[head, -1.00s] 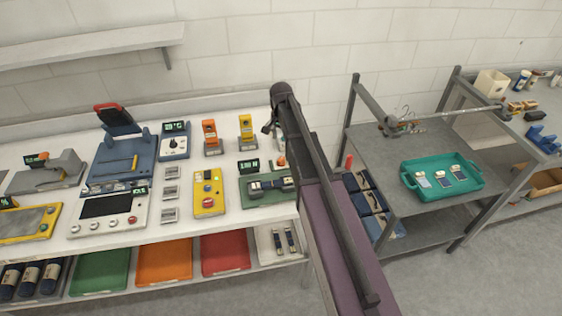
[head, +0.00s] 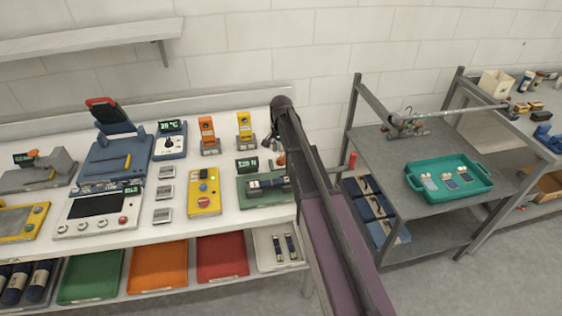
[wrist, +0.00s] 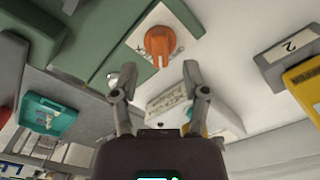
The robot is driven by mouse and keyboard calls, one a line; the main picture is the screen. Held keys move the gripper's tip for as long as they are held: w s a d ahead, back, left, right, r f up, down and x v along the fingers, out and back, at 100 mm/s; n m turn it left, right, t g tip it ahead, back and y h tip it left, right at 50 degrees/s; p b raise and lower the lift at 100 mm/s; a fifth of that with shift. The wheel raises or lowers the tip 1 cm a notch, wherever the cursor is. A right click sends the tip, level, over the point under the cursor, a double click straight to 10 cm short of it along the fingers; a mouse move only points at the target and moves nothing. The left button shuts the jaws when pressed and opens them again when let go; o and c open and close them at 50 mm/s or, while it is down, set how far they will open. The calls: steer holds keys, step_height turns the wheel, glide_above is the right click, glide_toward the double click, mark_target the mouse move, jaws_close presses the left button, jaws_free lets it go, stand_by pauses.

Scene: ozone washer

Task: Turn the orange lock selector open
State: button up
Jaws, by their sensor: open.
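The orange lock selector (wrist: 160,42) is a rounded knob on a white plate (wrist: 188,22) with dark marks, in the upper middle of the wrist view. My gripper (wrist: 160,72) is open and empty, its two fingers spread apart. The selector lies just beyond the fingertips, roughly midway between them in the picture, and no contact shows. In the head view a small orange spot (head: 281,159) beside my arm looks like the selector. My arm hides most of the gripper there.
A green fixture (head: 245,193) and a yellow control box (head: 203,192) stand on the white bench. A grey cart with a teal tray (head: 449,178) is to the right.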

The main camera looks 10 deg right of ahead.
mark_target(281, 157)
steer(key=shift+f+b, duration=1.4)
steer(key=shift+f, duration=0.35)
jaws_close()
